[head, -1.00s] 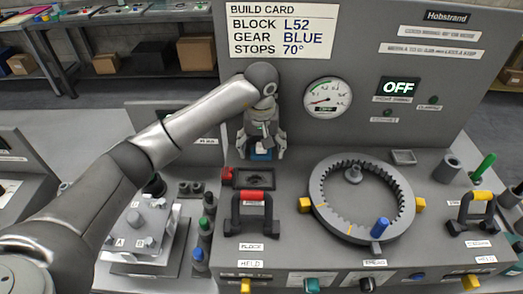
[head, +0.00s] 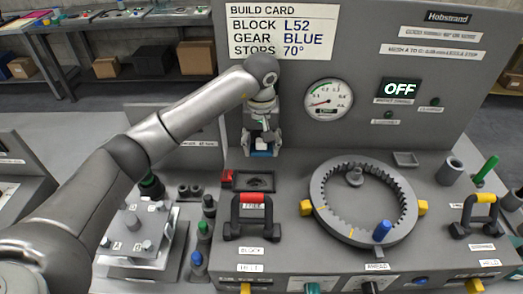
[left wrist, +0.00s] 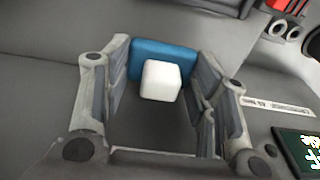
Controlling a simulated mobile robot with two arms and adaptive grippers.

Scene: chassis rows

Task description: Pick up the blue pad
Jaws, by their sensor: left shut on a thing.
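The blue pad (head: 262,153) is between the fingers of my left gripper (head: 262,148), at the back of the grey bench. In the left wrist view the blue pad (left wrist: 150,58) is a flat blue slab behind a white block (left wrist: 161,81). My left gripper (left wrist: 163,85) is shut on the pad, with a finger at each side of it. Whether the white block is fixed to the pad, I cannot tell. The gripper partly hides the pad in the head view. My right gripper is not in view.
In front of the gripper are a dark recessed tray (head: 254,181) and a red-topped black handle (head: 252,216). A toothed grey ring (head: 326,212) with a blue peg (head: 382,230) lies to the right. The upright panel with the build card (head: 282,30) stands close behind.

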